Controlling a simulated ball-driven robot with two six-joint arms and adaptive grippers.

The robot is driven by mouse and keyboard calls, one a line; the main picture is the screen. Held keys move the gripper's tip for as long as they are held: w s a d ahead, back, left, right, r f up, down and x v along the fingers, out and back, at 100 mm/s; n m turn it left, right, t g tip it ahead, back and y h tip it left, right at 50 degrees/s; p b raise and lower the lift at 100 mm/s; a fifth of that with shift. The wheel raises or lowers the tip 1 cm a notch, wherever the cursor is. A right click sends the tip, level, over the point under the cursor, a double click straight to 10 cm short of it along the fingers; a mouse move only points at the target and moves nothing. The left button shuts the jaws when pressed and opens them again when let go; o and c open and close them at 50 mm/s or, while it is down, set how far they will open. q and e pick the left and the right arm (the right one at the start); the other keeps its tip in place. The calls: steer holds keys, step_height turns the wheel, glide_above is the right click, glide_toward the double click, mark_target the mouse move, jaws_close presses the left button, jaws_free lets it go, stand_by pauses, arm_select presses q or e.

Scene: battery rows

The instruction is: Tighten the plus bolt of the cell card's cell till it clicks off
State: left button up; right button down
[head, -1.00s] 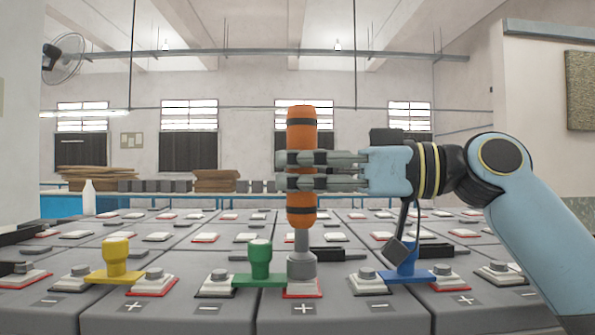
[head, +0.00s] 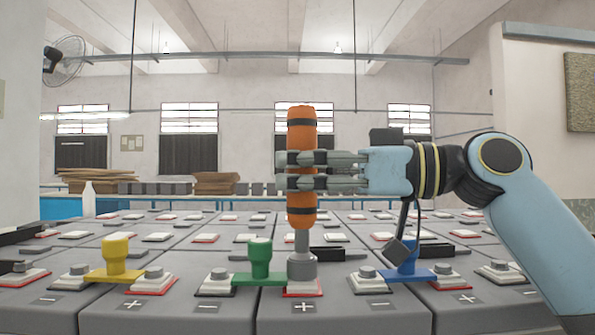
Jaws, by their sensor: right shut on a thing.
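My right gripper (head: 290,170) is shut on an orange tool (head: 301,215) with black bands. The tool stands upright, and its grey socket (head: 302,266) sits over the red-edged plus terminal (head: 303,291) of a grey cell at the front. The bolt under the socket is hidden. A green bridge piece (head: 260,262) with an upright knob runs from the terminal on the left to the one under the socket. No cell card can be made out. My left gripper is not in view.
A yellow bridge piece (head: 116,262) lies to the left and a blue one (head: 408,270) to the right, under my arm. Rows of grey cells with raised terminals fill the foreground. A white bottle (head: 89,199) stands at the back left.

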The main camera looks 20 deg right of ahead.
mark_target(298, 131)
steer(key=shift+f+b, duration=0.25)
steer(key=shift+b, duration=0.1)
stand_by(1.7)
steer(key=shift+r+p, duration=1.85)
steer(key=shift+r, duration=0.9)
steer(key=shift+f, duration=0.1)
